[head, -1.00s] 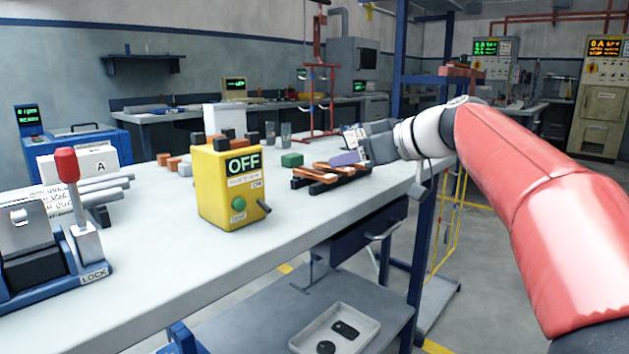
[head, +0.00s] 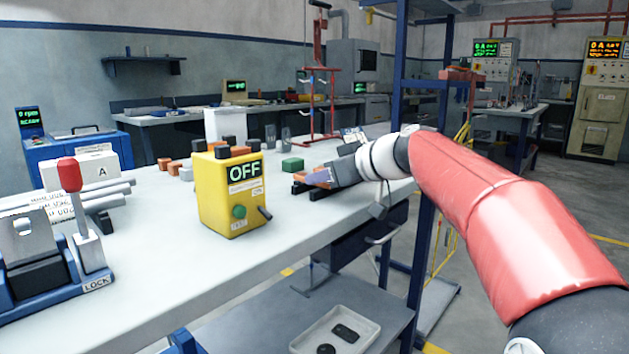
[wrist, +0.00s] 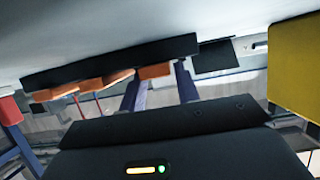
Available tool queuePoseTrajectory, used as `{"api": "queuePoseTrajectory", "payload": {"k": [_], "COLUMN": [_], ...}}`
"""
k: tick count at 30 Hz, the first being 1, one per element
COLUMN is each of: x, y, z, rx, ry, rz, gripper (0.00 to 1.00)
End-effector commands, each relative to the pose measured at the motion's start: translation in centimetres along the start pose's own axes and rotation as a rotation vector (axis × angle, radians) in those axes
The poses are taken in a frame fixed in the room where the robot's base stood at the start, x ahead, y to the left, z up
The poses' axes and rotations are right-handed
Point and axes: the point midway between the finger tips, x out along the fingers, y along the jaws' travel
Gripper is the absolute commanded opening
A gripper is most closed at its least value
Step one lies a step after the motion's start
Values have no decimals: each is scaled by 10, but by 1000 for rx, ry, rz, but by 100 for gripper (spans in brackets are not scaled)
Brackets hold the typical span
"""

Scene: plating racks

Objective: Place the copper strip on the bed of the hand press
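Copper strips (head: 322,172) lie on a black rack (head: 318,194) on the bench, largely hidden behind my gripper. In the wrist view, orange copper pieces (wrist: 103,83) show along a black bar (wrist: 110,60). My gripper (head: 318,180) is low at the rack, its tip over the strips; I cannot tell whether it is open or touches one. At the left edge stands a blue device with a red-knobbed lever (head: 70,175) and a LOCK label, which looks like the hand press (head: 95,268). A dark block (head: 38,278) sits under its silver plate; no copper shows there.
A yellow box (head: 232,195) reading OFF stands between the rack and the press; it also shows in the wrist view (wrist: 294,65). A green block (head: 292,164) lies behind the rack. Grey cylinders lie behind the press. The bench front (head: 170,275) is clear.

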Motion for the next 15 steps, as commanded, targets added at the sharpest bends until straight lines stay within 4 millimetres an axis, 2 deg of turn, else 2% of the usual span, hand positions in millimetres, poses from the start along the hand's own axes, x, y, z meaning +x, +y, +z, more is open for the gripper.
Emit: {"api": "queuePoseTrajectory", "payload": {"k": [1, 7, 15], "x": [0, 0, -1], "y": [0, 0, 0], "z": [0, 0, -1], "rx": [0, 0, 0], "ry": [0, 0, 1], "rz": [0, 0, 0], "gripper": [25, 0, 0]}}
